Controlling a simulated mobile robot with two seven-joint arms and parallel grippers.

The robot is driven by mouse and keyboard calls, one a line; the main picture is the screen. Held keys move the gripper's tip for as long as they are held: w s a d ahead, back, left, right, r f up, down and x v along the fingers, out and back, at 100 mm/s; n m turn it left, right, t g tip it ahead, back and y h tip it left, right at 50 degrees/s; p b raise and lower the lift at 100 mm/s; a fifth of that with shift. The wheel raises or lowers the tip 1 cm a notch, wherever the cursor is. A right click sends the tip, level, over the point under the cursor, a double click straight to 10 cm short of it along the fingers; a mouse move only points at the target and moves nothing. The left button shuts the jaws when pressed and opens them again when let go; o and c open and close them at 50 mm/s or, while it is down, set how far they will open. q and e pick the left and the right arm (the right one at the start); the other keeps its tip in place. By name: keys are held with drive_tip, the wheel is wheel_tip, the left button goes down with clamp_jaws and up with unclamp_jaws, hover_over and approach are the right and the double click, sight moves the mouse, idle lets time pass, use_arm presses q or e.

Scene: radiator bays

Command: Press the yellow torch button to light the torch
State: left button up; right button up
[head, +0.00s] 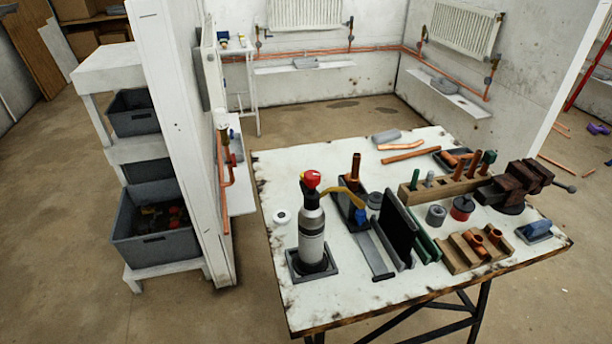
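The torch (312,228) stands upright in a dark square holder (291,265) at the left front of the white workbench. It has a grey and white cylinder, a red head (312,179) and a brass-coloured tube (347,198) that bends off to the right. A separate yellow button on the head is too small to make out clearly. No flame shows. Neither of my grippers is in view.
The worn workbench (268,176) carries wooden pipe blocks (462,256), tins (436,216), dark upright plates (398,229) and a vise (522,180). A white post and shelf with grey bins (157,247) stand left. Floor between shelf and bench is clear.

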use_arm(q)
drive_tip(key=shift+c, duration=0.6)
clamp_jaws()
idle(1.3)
